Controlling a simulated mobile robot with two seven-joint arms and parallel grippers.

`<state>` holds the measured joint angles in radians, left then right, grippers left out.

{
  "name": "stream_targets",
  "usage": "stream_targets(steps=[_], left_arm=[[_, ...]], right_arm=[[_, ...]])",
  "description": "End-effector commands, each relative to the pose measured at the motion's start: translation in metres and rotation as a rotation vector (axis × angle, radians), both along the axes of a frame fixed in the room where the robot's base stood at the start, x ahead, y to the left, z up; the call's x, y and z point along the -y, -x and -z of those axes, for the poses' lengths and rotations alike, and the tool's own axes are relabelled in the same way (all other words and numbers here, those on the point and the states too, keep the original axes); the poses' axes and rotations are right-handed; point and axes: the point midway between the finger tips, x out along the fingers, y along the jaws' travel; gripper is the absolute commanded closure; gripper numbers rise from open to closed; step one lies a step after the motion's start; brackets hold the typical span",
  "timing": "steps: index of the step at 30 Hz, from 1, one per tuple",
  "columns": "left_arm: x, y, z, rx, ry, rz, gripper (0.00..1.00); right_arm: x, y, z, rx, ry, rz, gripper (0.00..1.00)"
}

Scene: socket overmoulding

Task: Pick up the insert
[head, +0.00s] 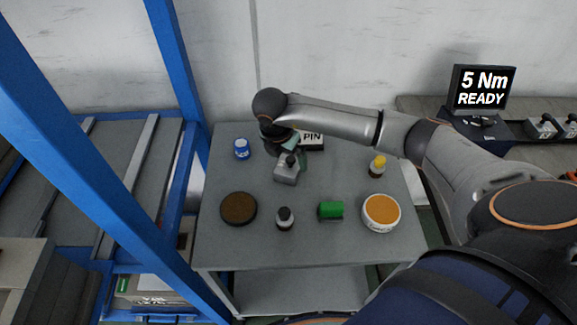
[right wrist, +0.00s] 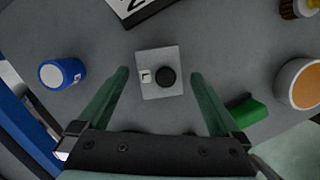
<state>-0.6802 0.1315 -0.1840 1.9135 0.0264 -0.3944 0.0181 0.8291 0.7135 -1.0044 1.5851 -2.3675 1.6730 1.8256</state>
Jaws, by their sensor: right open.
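A small grey square block with a round black knob and a small white label, the likely insert (head: 286,174), sits on the grey table. It also shows in the right wrist view (right wrist: 148,76). My right gripper (right wrist: 159,73) is open and empty, with its two green fingers spread on either side of the block. Gaps show between the fingers and the block, and no contact is visible. In the head view, my right gripper (head: 290,155) hangs over the block and partly hides it. My left gripper is in neither view.
The table (head: 335,250) also bears a blue-and-white container (head: 241,149), a brown disc (head: 238,209), a dark bottle (head: 285,219), a green block (head: 331,211), an orange-topped tub (head: 381,213), a yellow-capped bottle (head: 377,166) and a PIN sign (head: 313,138). A blue post (head: 180,75) stands left.

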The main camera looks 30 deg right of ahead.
Motion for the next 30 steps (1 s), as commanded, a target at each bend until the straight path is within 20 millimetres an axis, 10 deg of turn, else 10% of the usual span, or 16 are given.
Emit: stream_targets(steps=[12,30], left_arm=[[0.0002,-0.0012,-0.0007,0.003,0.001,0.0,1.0],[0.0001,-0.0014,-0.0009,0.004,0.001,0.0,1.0]], right_arm=[[0.004,-0.0028,0.0158,0.003,-0.001,0.0,0.02],[0.0041,-0.0029,0.0151,0.004,-0.002,0.001,0.7]])
